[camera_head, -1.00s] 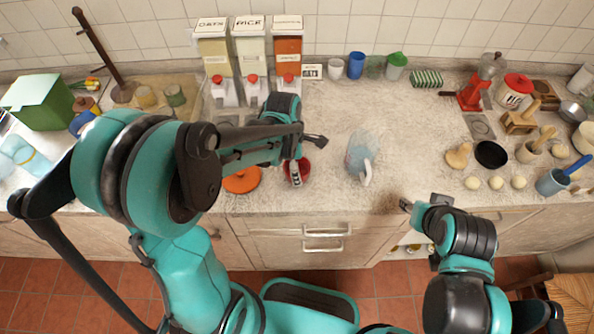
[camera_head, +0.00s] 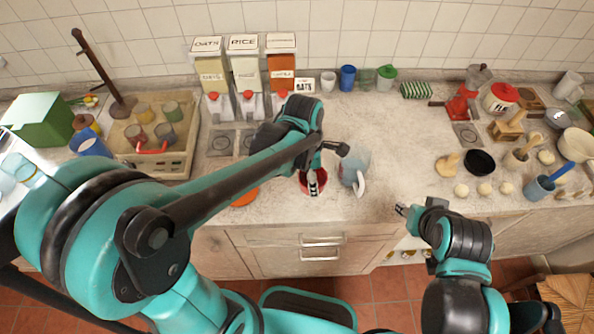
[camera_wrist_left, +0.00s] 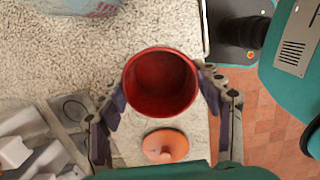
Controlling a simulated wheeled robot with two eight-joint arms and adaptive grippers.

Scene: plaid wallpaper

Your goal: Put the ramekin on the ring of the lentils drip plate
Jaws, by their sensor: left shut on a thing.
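The red ramekin (camera_head: 304,187) is in my left gripper (camera_head: 313,178), near the counter's front edge. In the left wrist view the ramekin (camera_wrist_left: 160,84) is seen from above, empty, between the two fingers (camera_wrist_left: 163,98), which touch its sides. The dispenser with orange-red contents (camera_head: 281,62) stands rightmost of three; its label is too small to read. The drip plate below it is hidden behind my left arm. Grey drip plates (camera_head: 221,143) with rings show under the other dispensers. My right gripper (camera_head: 401,210) is empty by the front edge; its jaw opening is unclear.
A clear pitcher (camera_head: 355,166) stands just right of the ramekin. An orange lid (camera_wrist_left: 165,145) lies beside it in the wrist view. A crate of cups (camera_head: 172,165) is at left. A black bowl (camera_head: 479,162) and several pale balls are at right. The counter's back middle is clear.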

